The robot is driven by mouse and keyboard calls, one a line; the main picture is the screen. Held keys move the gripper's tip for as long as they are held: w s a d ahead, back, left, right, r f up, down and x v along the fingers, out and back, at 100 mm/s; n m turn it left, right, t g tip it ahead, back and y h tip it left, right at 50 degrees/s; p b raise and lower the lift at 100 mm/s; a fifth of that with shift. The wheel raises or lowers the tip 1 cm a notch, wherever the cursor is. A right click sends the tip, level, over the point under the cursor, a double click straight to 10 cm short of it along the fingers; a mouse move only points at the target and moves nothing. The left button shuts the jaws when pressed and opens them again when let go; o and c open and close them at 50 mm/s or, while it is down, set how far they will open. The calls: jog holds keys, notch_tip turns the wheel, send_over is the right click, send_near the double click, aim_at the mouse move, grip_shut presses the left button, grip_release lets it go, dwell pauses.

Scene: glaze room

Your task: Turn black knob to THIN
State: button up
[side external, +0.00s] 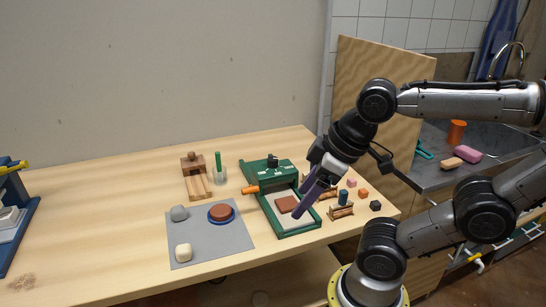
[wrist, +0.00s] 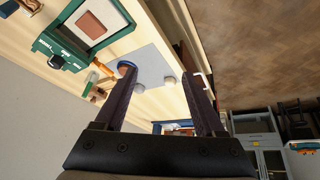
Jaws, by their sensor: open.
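The black knob (side external: 272,161) sits on the far end of a green machine (side external: 305,219) on the wooden table. In the wrist view the knob (wrist: 56,62) is at upper left, on a green panel with small white labels too small to read. I cannot tell which label it points to. A reddish-brown slab (side external: 287,204) lies on the machine's pale bed. My gripper (side external: 305,196) is open, with nothing visible between its fingers. It is above the near right part of the machine, apart from the knob. In the wrist view the fingers (wrist: 157,74) point away from the knob.
An orange handle (side external: 250,189) sticks out left of the machine. A grey mat (side external: 206,246) with a blue-rimmed brown disc and two lumps lies left. Small coloured blocks (side external: 362,192) lie right.

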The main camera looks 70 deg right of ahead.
jog(key=w+d+r+n+g, duration=0.1)
jog(key=w+d+r+n, duration=0.25)
jog(key=w+r, duration=0.35)
jog(key=g, duration=0.4)
send_over(273, 158)
notch_tip(273, 158, down, 3)
jog(key=shift+m, duration=0.35)
notch_tip(273, 158, down, 13)
jog(key=shift+f, duration=0.15)
grip_shut()
